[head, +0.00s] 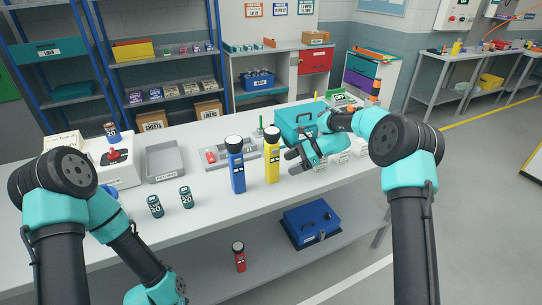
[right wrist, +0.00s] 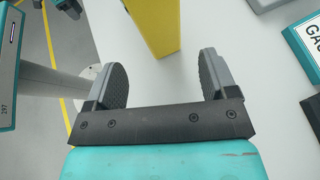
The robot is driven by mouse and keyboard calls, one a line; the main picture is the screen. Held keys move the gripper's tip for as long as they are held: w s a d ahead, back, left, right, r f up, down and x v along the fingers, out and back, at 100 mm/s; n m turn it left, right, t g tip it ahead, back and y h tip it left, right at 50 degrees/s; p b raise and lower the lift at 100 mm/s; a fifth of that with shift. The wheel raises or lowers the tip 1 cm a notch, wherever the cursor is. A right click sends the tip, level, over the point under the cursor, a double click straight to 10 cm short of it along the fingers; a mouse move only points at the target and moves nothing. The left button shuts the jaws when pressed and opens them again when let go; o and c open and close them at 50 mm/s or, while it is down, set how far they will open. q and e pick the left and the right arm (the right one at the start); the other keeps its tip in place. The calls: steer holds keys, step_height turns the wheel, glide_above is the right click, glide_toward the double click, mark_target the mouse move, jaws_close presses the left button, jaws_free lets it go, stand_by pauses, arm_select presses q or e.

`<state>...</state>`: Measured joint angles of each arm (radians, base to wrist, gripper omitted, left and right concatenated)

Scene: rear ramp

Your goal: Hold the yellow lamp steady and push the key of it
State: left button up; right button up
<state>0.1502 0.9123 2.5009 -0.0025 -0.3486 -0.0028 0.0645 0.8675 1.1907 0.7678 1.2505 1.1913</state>
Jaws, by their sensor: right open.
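The yellow lamp (head: 272,160) stands upright on the table, with a black round head at its top.
A similar blue lamp (head: 237,172) stands close left of the yellow one. A grey tray with red parts (head: 215,158) lies behind. A teal box (head: 292,122) stands behind my right gripper. Two small dark cans (head: 185,197) stand at left. The table front is mostly clear.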

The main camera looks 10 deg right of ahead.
mark_target(275, 171)
steer(key=shift+x, duration=3.65)
arm_select(q)
steer(key=shift+c, duration=0.2)
arm_select(e)
steer(key=c, duration=0.6)
arm_select(q)
steer(key=c, duration=0.5)
arm_select(e)
steer(key=shift+c, duration=1.3)
arm_select(q)
jaws_close()
